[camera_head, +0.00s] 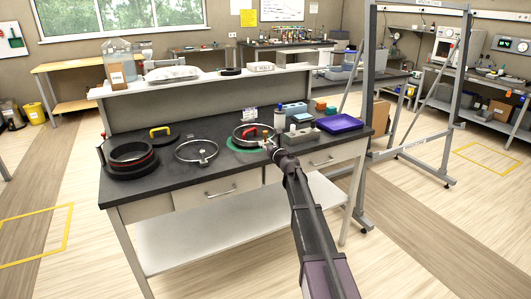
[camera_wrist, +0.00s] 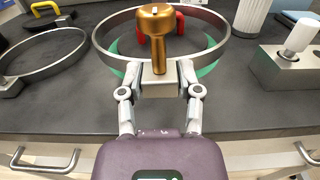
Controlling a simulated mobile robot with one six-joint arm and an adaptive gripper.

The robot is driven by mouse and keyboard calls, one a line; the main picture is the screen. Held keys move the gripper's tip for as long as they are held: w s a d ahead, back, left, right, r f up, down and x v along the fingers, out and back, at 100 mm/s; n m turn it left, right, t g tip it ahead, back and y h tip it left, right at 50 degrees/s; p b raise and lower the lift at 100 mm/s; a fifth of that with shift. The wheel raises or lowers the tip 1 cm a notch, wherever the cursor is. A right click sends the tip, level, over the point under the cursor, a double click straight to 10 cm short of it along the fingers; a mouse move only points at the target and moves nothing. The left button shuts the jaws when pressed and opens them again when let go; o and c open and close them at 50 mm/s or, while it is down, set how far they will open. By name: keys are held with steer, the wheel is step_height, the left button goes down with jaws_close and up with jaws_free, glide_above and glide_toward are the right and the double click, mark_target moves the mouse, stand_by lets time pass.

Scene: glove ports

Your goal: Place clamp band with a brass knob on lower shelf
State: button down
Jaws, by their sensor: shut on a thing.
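The clamp band with a brass knob is a thin metal ring (camera_wrist: 99,52) with a grey block under the upright brass knob (camera_wrist: 159,30). My gripper (camera_wrist: 159,82) is shut on that block, one finger on each side. In the head view the band (camera_head: 234,138) is at the worktop's middle right, with my gripper (camera_head: 271,145) at its right front edge. A green disc (camera_wrist: 207,70) with a red handle (camera_wrist: 181,22) shows inside the ring; I cannot tell whether the band touches it. The lower shelf (camera_head: 215,236) is a pale board under the bench, bare where it shows.
Another metal band (camera_head: 196,150) lies left on the dark worktop (camera_head: 170,185), near a yellow handle (camera_head: 160,131) and stacked dark rings (camera_head: 131,158). A grey block, bottles and a purple tray (camera_head: 339,123) stand right. Drawer handles (camera_head: 221,191) stick out above the lower shelf.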

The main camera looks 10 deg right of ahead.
steer(key=shift+f+b, duration=1.15)
steer(key=shift+f, duration=0.3)
steer(key=shift+c, duration=1.5)
jaws_free()
steer(key=v, duration=1.2)
steer(key=shift+r, duration=0.1)
